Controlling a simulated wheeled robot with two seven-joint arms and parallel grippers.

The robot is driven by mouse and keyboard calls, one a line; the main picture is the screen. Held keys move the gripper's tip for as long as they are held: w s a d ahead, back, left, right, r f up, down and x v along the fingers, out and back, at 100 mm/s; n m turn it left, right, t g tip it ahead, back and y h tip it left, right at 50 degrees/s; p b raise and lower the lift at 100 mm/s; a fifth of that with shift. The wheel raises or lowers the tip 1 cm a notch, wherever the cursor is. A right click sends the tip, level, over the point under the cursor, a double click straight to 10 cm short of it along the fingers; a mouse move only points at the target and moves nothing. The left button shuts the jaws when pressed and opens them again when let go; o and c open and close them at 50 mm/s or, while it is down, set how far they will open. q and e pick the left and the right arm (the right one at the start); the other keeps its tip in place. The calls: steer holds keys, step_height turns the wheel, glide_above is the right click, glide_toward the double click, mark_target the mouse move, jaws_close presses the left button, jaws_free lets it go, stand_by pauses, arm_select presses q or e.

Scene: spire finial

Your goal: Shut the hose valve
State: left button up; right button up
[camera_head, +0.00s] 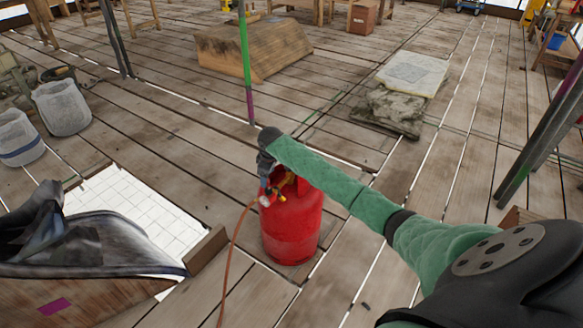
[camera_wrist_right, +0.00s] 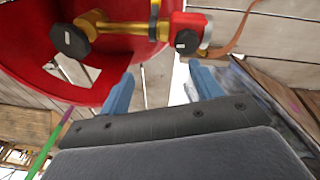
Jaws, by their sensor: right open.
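A red gas cylinder (camera_head: 292,230) stands upright on the plank floor. In the right wrist view, brass fittings (camera_wrist_right: 118,27) run across its top from a black knob (camera_wrist_right: 70,40) to a red valve body with a second black knob (camera_wrist_right: 187,41), where an orange hose (camera_wrist_right: 232,32) joins. My right gripper (camera_wrist_right: 163,85) is open, with its blue fingers apart and nothing between them. The red valve with its knob lies just beyond the fingertips, nearer the right finger. In the head view the gripper (camera_head: 266,172) points down at the cylinder's top and partly hides the fittings. My left gripper is out of view.
A white-tiled floor opening (camera_head: 135,210) with wooden edging lies left of the cylinder. Dark sheeting (camera_head: 70,245) is at the lower left. The hose (camera_head: 235,250) trails toward the front. A green pole (camera_head: 245,60) stands behind. Stacked slabs (camera_head: 395,105) lie to the right.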

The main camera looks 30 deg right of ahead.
steer(key=d+r, duration=0.2)
steer(key=d, duration=0.2)
steer(key=w+d+r+g+b, duration=0.1)
steer(key=d+r, duration=0.1)
steer(key=d, duration=0.2)
steer(key=w+d+r+g, duration=0.1)
steer(key=d, duration=0.3)
steer(key=shift+w+r, duration=0.1)
steer(key=shift+r, duration=0.3)
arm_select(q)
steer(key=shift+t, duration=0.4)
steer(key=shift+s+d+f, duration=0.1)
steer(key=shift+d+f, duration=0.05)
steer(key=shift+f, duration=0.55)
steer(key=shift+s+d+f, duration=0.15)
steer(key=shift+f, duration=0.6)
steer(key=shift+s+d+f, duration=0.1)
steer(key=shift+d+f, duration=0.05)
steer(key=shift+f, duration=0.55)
arm_select(e)
steer(key=shift+f, duration=3.75)
